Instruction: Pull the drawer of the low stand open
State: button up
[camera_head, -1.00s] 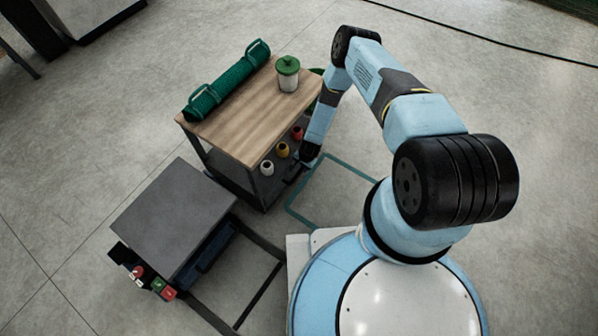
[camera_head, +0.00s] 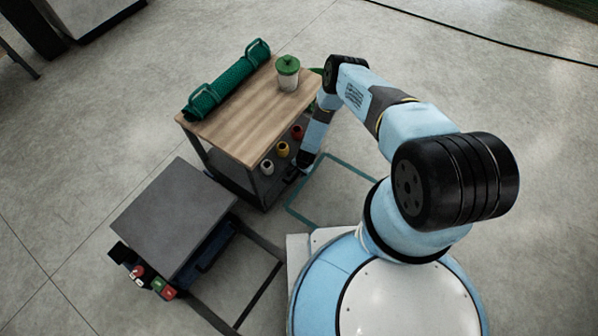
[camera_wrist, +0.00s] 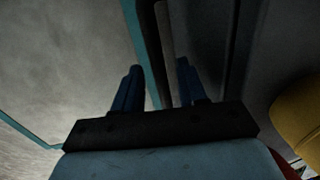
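The low stand (camera_head: 240,124) has a wooden top and a dark frame, and stands left of my arm. A dark drawer front (camera_wrist: 225,50) and an upright-looking grey handle bar (camera_wrist: 165,45) show in the wrist view. My gripper (camera_wrist: 158,85) has blue fingers that are apart, one on each side of the bar's line. I cannot tell whether either finger touches it. In the head view my gripper (camera_head: 303,163) is low at the stand's right side, largely hidden by its own wrist. The drawer looks shut, though its edges are hard to make out.
White, yellow and red spools (camera_head: 282,149) sit on the stand's open side. A grey-topped cart (camera_head: 175,215) is at front left. Green-outlined floor (camera_head: 335,190) beside the stand is clear.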

grip_shut()
dwell(0.3)
jog(key=shift+a, duration=0.15)
